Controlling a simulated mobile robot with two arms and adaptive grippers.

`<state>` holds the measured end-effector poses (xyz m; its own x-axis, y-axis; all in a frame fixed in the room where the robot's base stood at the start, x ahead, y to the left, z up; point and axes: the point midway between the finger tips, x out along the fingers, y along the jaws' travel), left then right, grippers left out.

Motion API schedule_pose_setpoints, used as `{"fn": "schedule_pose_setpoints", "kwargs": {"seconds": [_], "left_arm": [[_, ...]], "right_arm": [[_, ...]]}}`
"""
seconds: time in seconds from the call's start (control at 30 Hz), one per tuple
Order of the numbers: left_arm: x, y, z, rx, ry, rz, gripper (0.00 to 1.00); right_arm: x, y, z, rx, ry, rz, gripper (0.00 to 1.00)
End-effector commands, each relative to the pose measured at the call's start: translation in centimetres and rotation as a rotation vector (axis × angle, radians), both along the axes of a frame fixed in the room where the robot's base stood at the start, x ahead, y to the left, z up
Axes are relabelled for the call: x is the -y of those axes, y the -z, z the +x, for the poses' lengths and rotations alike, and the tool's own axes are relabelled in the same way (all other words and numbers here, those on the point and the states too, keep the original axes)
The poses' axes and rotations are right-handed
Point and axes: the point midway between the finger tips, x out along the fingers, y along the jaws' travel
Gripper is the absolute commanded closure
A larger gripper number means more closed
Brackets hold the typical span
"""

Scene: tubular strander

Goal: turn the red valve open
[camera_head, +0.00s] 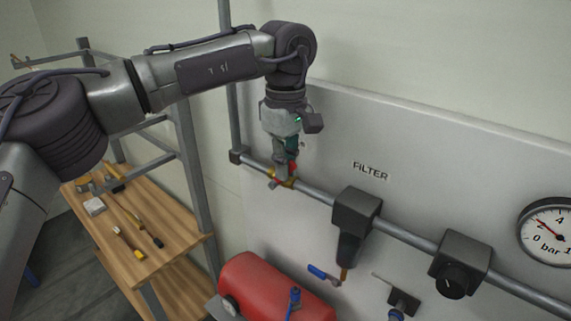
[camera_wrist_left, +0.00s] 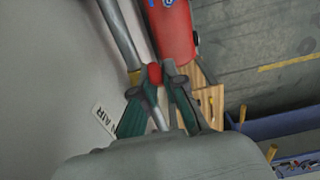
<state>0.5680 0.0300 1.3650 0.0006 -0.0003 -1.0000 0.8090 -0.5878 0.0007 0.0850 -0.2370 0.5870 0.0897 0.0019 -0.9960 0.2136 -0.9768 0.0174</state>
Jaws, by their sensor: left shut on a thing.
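The red valve (camera_head: 293,169) sits on the grey pipe on the wall panel, left of the FILTER label. It has a brass body (camera_head: 283,182) and a red handle, which also shows in the left wrist view (camera_wrist_left: 155,73). My left gripper (camera_head: 284,165) points down at the valve from above and is shut on its handle. In the left wrist view the green-sided fingers (camera_wrist_left: 160,90) close around the handle, hiding part of it. How far the handle is turned is hard to tell. My right gripper is not in view.
Right of the valve, the pipe carries a black filter (camera_head: 356,215) and a regulator (camera_head: 459,263); a gauge (camera_head: 549,231) is at the far right. A blue-handled valve (camera_head: 322,273) hangs below. A red tank (camera_head: 275,286) stands underneath. A wooden shelf with tools (camera_head: 170,222) is at left.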

Motion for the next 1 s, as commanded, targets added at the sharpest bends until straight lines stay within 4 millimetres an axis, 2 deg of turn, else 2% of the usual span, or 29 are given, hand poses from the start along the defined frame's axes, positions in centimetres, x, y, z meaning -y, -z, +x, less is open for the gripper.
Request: {"fn": "schedule_pose_setpoints", "kwargs": {"seconds": [0.27,1.0], "left_arm": [[0.5,0.4,-0.3,0.045,0.003,0.061,1.0],[2.4,3.0,-1.7,0.33,0.0,0.45,1.0]], "right_arm": [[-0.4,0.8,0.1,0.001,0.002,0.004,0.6],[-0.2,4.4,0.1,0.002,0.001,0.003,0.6]]}}
